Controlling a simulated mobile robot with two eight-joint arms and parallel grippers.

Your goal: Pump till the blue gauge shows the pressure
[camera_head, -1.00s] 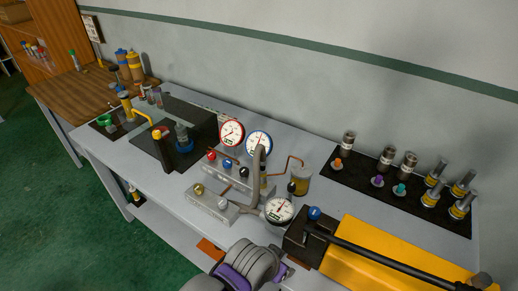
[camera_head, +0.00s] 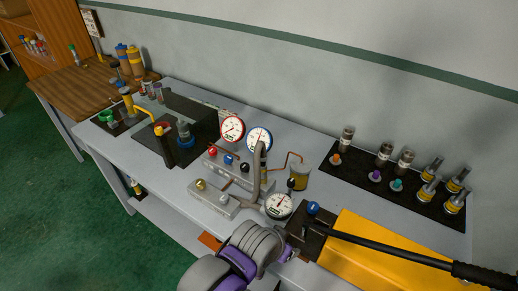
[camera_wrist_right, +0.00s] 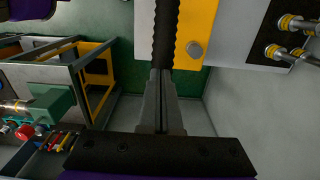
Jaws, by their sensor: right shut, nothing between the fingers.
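The blue-rimmed gauge (camera_head: 259,139) stands on the valve block beside a red-rimmed gauge (camera_head: 232,129). Its dial is too small to read. A third, dark-rimmed gauge (camera_head: 278,206) sits lower, near the pump. The yellow pump (camera_head: 370,255) has a long black lever (camera_head: 390,246) reaching to the right edge, ending in a thick grip (camera_head: 485,275). In the right wrist view my right gripper (camera_wrist_right: 163,78) is shut and empty, its fingertips at the lever's ribbed black grip (camera_wrist_right: 166,35). Whether they touch it is unclear. My left gripper is out of view.
A black vise area (camera_head: 165,140) fills the left of the bench. My own arm crosses the bottom.

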